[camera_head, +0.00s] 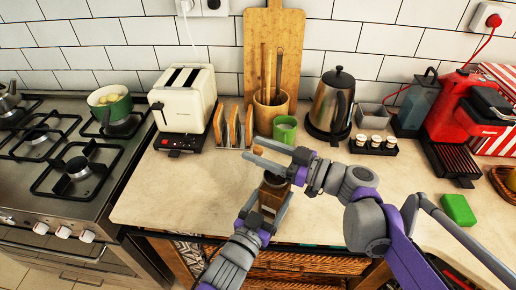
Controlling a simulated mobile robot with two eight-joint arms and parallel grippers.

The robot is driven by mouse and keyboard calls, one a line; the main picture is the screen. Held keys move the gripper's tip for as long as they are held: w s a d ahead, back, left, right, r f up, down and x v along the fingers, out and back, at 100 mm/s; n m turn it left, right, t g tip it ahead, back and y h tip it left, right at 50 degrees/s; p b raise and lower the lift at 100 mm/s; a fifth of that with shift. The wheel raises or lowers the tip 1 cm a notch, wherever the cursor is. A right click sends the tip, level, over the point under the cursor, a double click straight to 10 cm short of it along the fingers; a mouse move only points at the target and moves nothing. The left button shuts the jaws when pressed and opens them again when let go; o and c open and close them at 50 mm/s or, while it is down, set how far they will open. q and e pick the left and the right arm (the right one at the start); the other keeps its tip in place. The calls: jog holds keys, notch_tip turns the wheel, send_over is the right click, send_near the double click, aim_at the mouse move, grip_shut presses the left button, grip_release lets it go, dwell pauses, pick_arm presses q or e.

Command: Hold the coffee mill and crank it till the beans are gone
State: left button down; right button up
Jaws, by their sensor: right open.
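The coffee mill (271,193), a small brown wooden body with a dark top, stands near the front edge of the counter. My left gripper (267,207) reaches up from below with a grey finger along each side of the mill and appears closed around it. My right gripper (263,154) is open just above the mill, its fingers pointing left. A small wooden knob (257,149), apparently the crank's, shows at its fingertips; contact is unclear. The crank arm is mostly hidden by the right gripper. Beans inside the mill cannot be made out.
Behind the mill stand a green mug (285,129), a toast rack (234,128) and a utensil pot (270,110). A toaster (184,98) is left, a kettle (331,104) right. A tray of small cups (374,145) lies beyond my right arm. The counter left of the mill is clear.

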jog(key=shift+w+a, duration=0.1)
jog(key=shift+a, duration=0.2)
grip_shut()
dwell(1.3)
